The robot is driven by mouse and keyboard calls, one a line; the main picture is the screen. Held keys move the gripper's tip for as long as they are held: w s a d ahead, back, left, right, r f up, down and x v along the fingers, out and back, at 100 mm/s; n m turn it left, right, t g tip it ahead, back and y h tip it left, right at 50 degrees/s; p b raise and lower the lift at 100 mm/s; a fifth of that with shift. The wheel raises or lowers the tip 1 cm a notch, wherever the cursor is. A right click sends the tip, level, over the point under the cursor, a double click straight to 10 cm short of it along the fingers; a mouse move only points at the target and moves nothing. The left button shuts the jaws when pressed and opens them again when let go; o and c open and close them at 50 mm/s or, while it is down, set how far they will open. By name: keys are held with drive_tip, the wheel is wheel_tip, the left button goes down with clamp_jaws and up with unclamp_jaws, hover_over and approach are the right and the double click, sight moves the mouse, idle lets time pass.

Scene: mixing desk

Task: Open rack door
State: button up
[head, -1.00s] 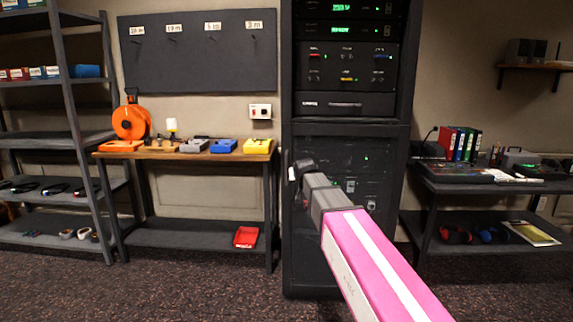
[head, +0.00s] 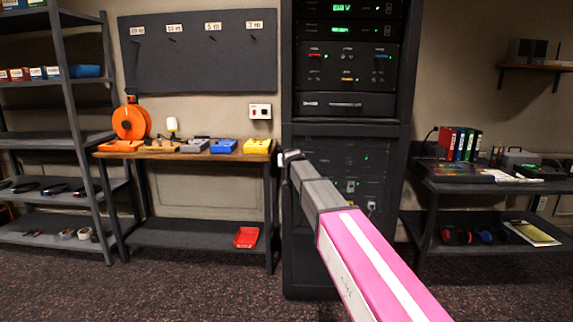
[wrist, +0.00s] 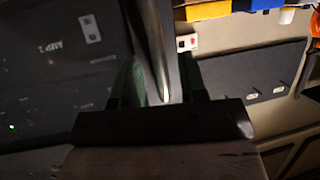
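The rack (head: 345,130) is a tall dark cabinet in the middle of the head view. Its lower door (head: 325,150) is dark and see-through, with small lit equipment behind it. My gripper (head: 292,156) is at the upper left edge of this door. In the wrist view my gripper (wrist: 162,85) has its two fingers apart, one on each side of a long grey bar (wrist: 158,40), which looks like the door's handle or edge. I cannot tell whether the fingers touch it. The door looks closed; its left edge is partly hidden by my arm.
A wooden-topped table (head: 188,153) with small coloured boxes stands left of the rack, close to my gripper. A dark side table (head: 478,186) stands to the right. Shelves (head: 60,138) are at the far left. The carpet (head: 190,290) in front is clear.

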drive_tip(key=shift+x, duration=1)
drive_tip(key=shift+s, duration=0.1)
clamp_jaws()
